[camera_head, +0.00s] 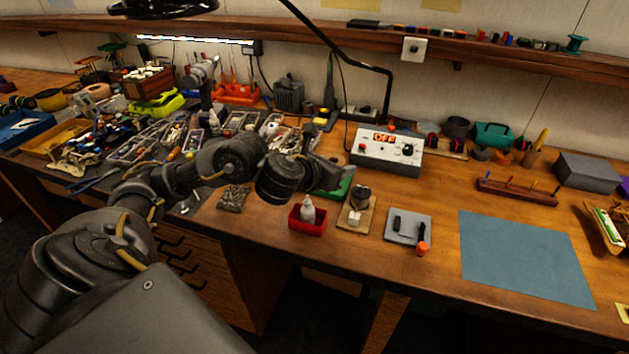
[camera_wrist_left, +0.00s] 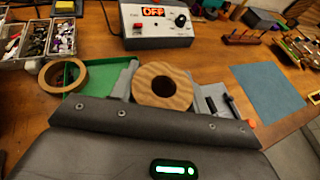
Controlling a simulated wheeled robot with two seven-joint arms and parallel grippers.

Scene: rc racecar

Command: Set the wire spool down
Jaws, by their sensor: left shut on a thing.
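The wire spool (camera_wrist_left: 146,88) shows in the left wrist view as a round wooden flange with a dark centre hole. It sits between the grey fingers of my left gripper (camera_wrist_left: 163,86), which is shut on it. In the head view my left gripper (camera_head: 332,177) is over the workbench, by a green tray (camera_head: 342,189). The spool is not clear in the head view, hidden by the gripper. I cannot tell how far it is above the bench. My right gripper is in neither view.
A control box reading OFF (camera_head: 386,152) stands behind the gripper. A red tray with a bottle (camera_head: 308,222), a small wooden board (camera_head: 354,215) and a grey tray (camera_head: 402,236) lie in front. A blue mat (camera_head: 520,254) at right is bare. Cluttered tool bins fill the left.

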